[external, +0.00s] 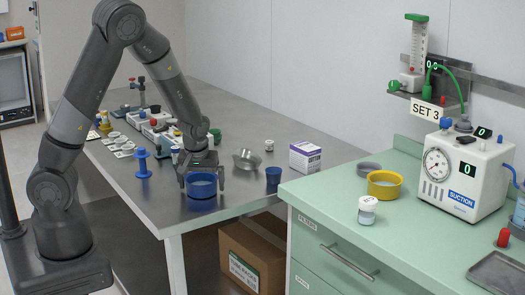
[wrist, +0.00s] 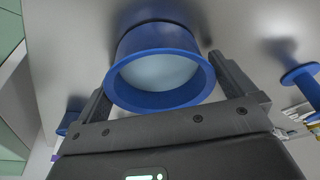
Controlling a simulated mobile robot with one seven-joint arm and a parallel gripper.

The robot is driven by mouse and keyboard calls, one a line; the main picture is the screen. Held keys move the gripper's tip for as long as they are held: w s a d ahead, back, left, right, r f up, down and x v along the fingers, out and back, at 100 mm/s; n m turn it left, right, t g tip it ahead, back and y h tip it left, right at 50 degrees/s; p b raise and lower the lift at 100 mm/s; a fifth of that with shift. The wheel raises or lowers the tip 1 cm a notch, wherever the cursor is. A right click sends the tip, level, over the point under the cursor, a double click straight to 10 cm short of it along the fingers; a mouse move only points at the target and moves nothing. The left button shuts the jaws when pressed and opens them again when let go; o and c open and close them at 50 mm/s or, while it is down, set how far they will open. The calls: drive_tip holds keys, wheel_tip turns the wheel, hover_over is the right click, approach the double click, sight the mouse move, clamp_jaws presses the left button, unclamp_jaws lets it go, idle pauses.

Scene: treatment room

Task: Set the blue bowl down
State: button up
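The blue bowl (external: 201,188) is upright at the front of the steel table (external: 244,199), with a pale inside. In the wrist view the bowl (wrist: 160,101) sits between the two fingers of my gripper (wrist: 166,78), its open side towards the camera. My gripper (external: 202,181) reaches down from above with one finger on each side of the bowl. The fingers appear to press on its sides, though the contact is partly hidden by the rim. I cannot tell whether the bowl's base touches the table or hangs just above it.
A blue spool-shaped stand (external: 143,166) is to the left, a metal bowl (external: 246,160) and a blue cup (external: 273,176) to the right. A purple-white box (external: 305,157) stands further right. The green cabinet (external: 330,205) bounds the right side. Bare steel lies around the bowl.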

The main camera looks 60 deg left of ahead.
drive_tip(key=v, duration=1.2)
drive_tip(key=s+d+r+m+t+h, duration=0.1)
drive_tip(key=s+d+r+m, duration=0.1)
drive_tip(key=s+r+m, duration=0.3)
drive_tip(key=s+d+r+m+t+h, duration=0.1)
drive_tip(key=s+d+r+m+t, duration=0.1)
drive_tip(key=s+r+m, duration=0.3)
drive_tip(key=s+r, duration=0.2)
drive_tip(key=s, duration=0.2)
drive_tip(key=s+d+r, duration=0.1)
drive_tip(key=s+r, duration=0.1)
drive_tip(key=s, duration=0.3)
drive_tip(key=shift+d+r+t, duration=0.25)
drive_tip(key=shift+r+t, duration=0.05)
drive_tip(key=shift+r, duration=0.1)
